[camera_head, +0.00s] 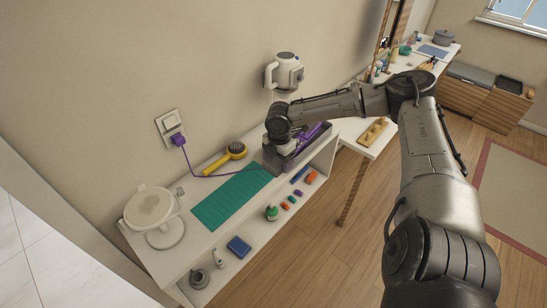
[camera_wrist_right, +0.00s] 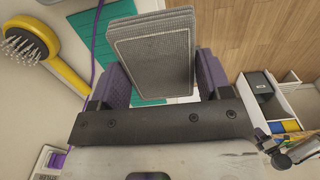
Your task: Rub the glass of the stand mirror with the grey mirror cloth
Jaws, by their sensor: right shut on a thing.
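The stand mirror (camera_head: 150,208) stands at the left end of the white counter. Its round glass is tilted up and carries a dull, brownish smudge. My right gripper (camera_head: 273,158) is at the far end of the counter, well to the right of the mirror, beyond the green mat. In the right wrist view, my right gripper (camera_wrist_right: 160,78) has its purple-padded fingers shut on the grey mirror cloth (camera_wrist_right: 152,48), a thick, ribbed grey pad. In the head view the arm and gripper mostly hide the cloth. My left gripper is not in view.
A green mat (camera_head: 230,197) lies between mirror and gripper. A yellow hairbrush (camera_head: 227,157) lies at the wall, beside a purple cord to a socket (camera_head: 170,128). A dark tray (camera_head: 306,142) sits beside my gripper. Several small items fill the lower shelf.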

